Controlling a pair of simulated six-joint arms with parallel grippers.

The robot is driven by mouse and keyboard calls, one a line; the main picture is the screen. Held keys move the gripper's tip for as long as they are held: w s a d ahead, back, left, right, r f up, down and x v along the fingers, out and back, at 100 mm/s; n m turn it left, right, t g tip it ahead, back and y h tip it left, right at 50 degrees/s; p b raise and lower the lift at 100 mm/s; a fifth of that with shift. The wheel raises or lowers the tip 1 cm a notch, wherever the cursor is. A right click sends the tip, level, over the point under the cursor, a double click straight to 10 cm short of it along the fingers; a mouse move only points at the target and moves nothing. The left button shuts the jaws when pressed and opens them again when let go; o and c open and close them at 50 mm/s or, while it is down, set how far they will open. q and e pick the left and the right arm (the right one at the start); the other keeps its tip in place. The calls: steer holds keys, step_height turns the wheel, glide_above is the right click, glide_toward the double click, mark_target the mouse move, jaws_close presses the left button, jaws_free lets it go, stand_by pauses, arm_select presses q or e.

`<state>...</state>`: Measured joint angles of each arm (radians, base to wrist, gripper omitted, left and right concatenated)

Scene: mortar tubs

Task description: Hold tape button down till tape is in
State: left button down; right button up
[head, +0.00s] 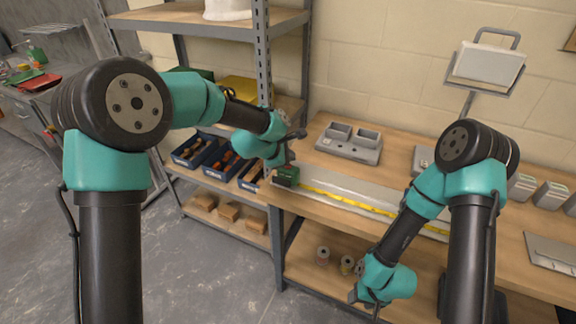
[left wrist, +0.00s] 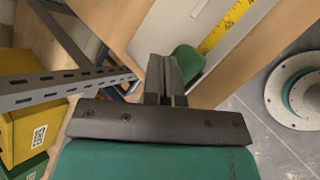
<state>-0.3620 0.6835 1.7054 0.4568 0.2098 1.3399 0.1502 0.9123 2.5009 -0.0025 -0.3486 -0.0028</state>
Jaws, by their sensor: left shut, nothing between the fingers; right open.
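The green tape measure (head: 287,175) sits at the left end of the bench top. Its yellow tape (head: 370,207) is out and runs right along a pale grey strip, passing behind my right arm. My left gripper (head: 290,153) is just above the tape case, its fingers shut and empty. In the left wrist view the shut fingers (left wrist: 166,80) partly cover the green case (left wrist: 188,62), with the yellow tape (left wrist: 224,27) leading away; contact with the case or button cannot be told. My right gripper (head: 365,300) is open, low in front of the bench.
A grey two-compartment tray (head: 349,145) stands behind the tape on the bench (head: 315,208). A metal shelf post (head: 263,60) rises close to my left forearm. Blue bins (head: 195,151) fill the shelf at left. Cans (head: 323,255) stand on the lower shelf near my right gripper.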

arm_select(q)
steer(key=shift+f, duration=0.35)
steer(key=shift+f, duration=0.4)
stand_by(1.5)
steer(key=shift+r, duration=0.8)
steer(key=shift+r, duration=0.1)
steer(key=shift+r, duration=2.45)
